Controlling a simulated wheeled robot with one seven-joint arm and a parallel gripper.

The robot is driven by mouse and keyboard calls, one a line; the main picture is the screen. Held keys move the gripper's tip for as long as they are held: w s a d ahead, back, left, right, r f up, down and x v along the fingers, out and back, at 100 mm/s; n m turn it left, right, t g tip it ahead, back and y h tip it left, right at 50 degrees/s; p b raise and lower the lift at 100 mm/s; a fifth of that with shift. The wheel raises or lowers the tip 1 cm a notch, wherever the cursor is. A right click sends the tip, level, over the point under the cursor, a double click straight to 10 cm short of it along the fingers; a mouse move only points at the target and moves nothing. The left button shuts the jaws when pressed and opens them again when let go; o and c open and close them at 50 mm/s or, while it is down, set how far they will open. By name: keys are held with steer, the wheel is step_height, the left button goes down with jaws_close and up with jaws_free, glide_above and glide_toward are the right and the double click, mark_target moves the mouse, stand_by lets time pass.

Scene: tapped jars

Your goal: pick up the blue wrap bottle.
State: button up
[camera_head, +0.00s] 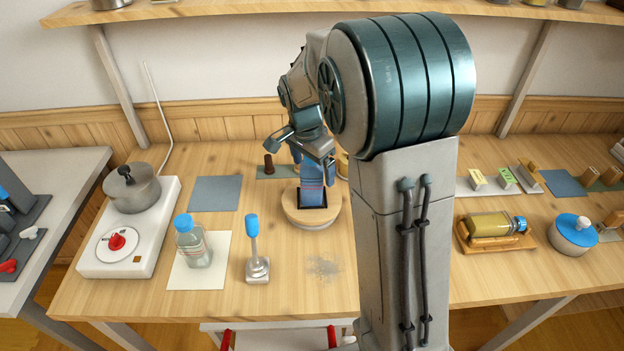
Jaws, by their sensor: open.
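A blue-wrapped bottle (312,196) with a thin red line and a dark lower part stands on a round wooden board (312,217) near the middle of the table. My gripper (314,168) is over its upper part, with one blue finger at the left and one at the right. The jaws are open. The gripper and wrist hide the bottle's top, and I cannot tell whether the fingers touch it. A clear bottle with a blue cap (193,243) stands apart, on a pale mat (214,276) at the left.
A blue-knobbed lever stand (256,255) is front left of the board. A hot plate (112,262) with a pot (132,187) is at the far left. A yellow jar (490,225) lies on a wooden cradle at the right, beside a blue-lidded pot (573,236). My arm hides the table between.

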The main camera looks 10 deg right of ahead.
steer(key=c, duration=1.3)
steer(key=shift+o, duration=0.2)
